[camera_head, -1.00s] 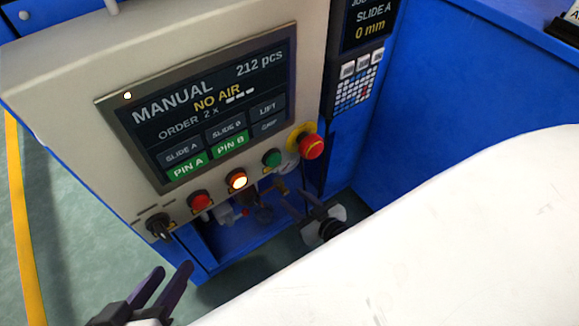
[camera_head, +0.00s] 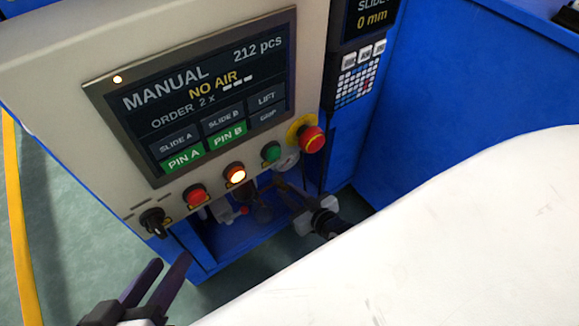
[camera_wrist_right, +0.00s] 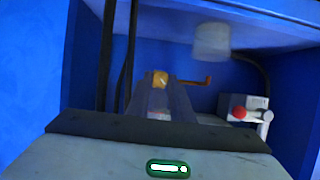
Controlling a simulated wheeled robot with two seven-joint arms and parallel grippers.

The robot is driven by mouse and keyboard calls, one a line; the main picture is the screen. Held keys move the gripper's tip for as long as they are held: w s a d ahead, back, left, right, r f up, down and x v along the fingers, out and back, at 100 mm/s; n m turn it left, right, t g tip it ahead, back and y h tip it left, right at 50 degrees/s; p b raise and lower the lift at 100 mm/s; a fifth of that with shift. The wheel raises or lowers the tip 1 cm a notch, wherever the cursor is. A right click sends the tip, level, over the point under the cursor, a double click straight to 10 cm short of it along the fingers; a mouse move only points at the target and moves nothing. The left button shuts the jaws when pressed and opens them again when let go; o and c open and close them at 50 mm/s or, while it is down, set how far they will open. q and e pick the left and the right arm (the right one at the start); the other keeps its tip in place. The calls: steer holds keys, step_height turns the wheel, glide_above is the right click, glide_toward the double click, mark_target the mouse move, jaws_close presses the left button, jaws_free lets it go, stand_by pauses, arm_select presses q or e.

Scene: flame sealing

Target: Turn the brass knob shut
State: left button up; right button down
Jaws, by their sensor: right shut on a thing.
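The brass knob (camera_wrist_right: 160,78) shows in the right wrist view as a small yellow piece at the tips of my right gripper (camera_wrist_right: 162,86), whose fingers are shut on it. In the head view my right gripper (camera_head: 284,187) reaches into the opening under the control panel. The knob is too small and covered to make out there. My left gripper (camera_head: 170,262) is open and empty at the lower left, in front of the cabinet and apart from it.
The control panel screen (camera_head: 205,95) reads MANUAL and NO AIR. Below it are several buttons and a red emergency stop (camera_head: 312,139). In the right wrist view, an orange lever (camera_wrist_right: 197,82), a pale cup (camera_wrist_right: 211,42) and a grey block with a red knob (camera_wrist_right: 238,113) are close by.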

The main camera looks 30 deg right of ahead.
steer(key=m+y, duration=0.2)
steer(key=m, duration=0.1)
steer(key=shift+d, duration=0.3)
steer(key=m+y, duration=0.2)
steer(key=m, duration=0.2)
steer(key=shift+d+f+y, duration=0.15)
steer(key=shift+f+y, duration=0.1)
steer(key=shift+y, duration=0.15)
steer(key=shift+t, duration=0.3)
steer(key=c, duration=1.6)
jaws_free()
steer(key=shift+o, duration=0.2)
